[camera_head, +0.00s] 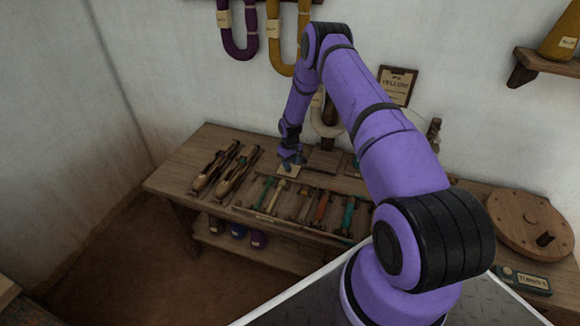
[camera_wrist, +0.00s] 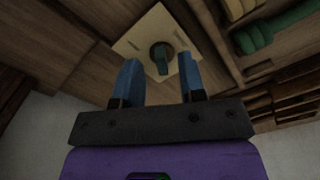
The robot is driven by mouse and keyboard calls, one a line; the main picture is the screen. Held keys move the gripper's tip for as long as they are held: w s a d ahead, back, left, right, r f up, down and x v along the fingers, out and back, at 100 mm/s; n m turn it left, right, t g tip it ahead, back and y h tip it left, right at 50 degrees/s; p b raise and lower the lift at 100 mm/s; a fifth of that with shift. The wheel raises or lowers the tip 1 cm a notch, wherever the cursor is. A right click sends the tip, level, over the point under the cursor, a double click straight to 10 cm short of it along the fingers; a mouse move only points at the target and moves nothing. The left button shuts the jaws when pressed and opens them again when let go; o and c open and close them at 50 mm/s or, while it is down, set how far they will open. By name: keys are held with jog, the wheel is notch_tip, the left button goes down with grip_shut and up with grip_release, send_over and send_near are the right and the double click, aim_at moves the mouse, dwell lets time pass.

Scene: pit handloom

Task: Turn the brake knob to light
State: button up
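The brake knob (camera_wrist: 161,58) is a small dark green knob in a dark round seat on a pale square plate (camera_wrist: 128,44). In the head view the plate (camera_head: 288,171) lies on the wooden bench, behind the rack of bobbins, with the knob mostly hidden by my gripper. My gripper (camera_head: 291,157) points down just over it. In the wrist view my gripper (camera_wrist: 159,66) has its two blue fingers apart, with the knob between and slightly beyond the tips. No contact is visible. Any markings on the plate are too small and dark to read.
A rack (camera_head: 262,217) of several coloured bobbins lies in front of the plate. Wooden shuttles (camera_head: 215,170) lie to its left. A round wooden disc (camera_head: 527,222) and a green box (camera_head: 525,281) are at the right. A framed sign (camera_head: 397,86) hangs on the wall behind.

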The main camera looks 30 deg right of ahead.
jog(key=shift+f, duration=1.05)
grip_shut()
jog(key=shift+m, duration=0.4)
jog(key=m, duration=0.5)
jog(key=shift+a+m, duration=0.3)
jog(key=shift+a, duration=0.05)
jog(key=m, duration=0.5)
jog(key=shift+w+a, duration=0.2)
jog(key=shift+m, duration=0.3)
